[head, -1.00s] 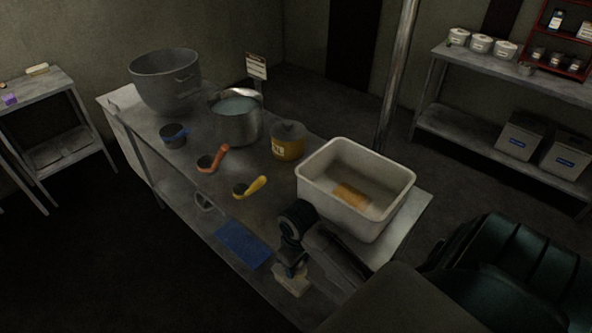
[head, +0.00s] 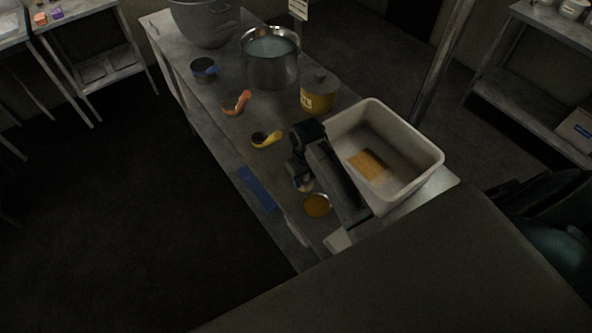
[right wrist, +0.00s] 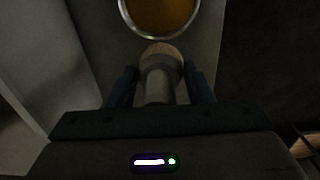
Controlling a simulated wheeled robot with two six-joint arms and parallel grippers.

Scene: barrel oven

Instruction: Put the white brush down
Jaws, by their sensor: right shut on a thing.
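The white brush (right wrist: 157,85) is between the fingers of my right gripper (right wrist: 160,88), which is shut on it. In the right wrist view it has a pale, rounded body and a tan end. In the head view my right gripper (head: 303,183) is low over the work table (head: 225,125), left of the white tub. Most of the brush is hidden there, and I cannot tell whether it touches the table. My left gripper is not in view.
A round dish of orange-brown stuff (head: 317,206) is close to the gripper; it also shows in the right wrist view (right wrist: 160,14). A white tub (head: 408,180) holds a tan block. A blue cloth (head: 257,188), scoops, a yellow jar (head: 319,98) and a steel pot (head: 270,72) are nearby.

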